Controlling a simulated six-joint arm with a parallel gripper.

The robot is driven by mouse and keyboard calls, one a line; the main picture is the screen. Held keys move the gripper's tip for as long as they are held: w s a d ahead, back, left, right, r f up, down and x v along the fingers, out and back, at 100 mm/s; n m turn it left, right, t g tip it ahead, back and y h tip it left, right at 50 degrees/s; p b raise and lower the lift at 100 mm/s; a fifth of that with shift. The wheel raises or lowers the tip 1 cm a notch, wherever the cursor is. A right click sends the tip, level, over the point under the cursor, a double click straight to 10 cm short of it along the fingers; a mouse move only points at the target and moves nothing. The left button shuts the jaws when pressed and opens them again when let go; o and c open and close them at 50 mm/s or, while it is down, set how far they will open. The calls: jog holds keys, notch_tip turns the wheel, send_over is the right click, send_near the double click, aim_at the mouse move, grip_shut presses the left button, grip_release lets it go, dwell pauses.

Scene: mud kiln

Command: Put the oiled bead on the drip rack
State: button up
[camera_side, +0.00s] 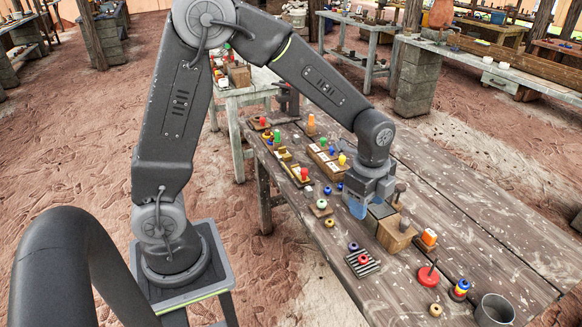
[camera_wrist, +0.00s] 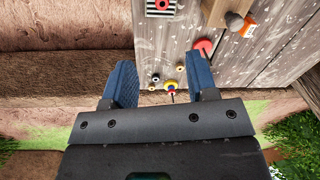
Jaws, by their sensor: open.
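The drip rack, a small black-and-white striped plate (camera_side: 371,270), lies on the table in front of my gripper (camera_side: 358,207). A dark-and-red bead (camera_side: 363,259) sits on it, and a purple bead (camera_side: 353,246) is at its far edge. The rack shows at the top of the wrist view (camera_wrist: 151,12). I cannot tell which bead is oiled. A yellowish bead (camera_side: 434,310) lies near the front edge. The wrist view also shows a black bead (camera_wrist: 155,77) and an orange bead (camera_wrist: 181,68) between my fingers, well beyond them. My gripper (camera_wrist: 161,86) is open and empty, above the table.
Trays of coloured pieces (camera_side: 325,162) lie farther back. The table's right side is mostly clear.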

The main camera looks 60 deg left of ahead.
jog(key=s+a+r+n+t, duration=0.1)
jog(key=s+r+n+t, duration=0.1)
jog(key=s+r+n, duration=0.5)
jog(key=s+a+r+n+t, duration=0.1)
jog(key=s+r+n+t, duration=0.1)
jog(key=s+r+n, duration=0.5)
jog(key=s+n, duration=0.1)
jog(key=s, duration=0.3)
jog(key=shift+s+a+t, duration=0.25)
jog(key=shift+s+t, duration=0.05)
jog(key=shift+s, duration=0.1)
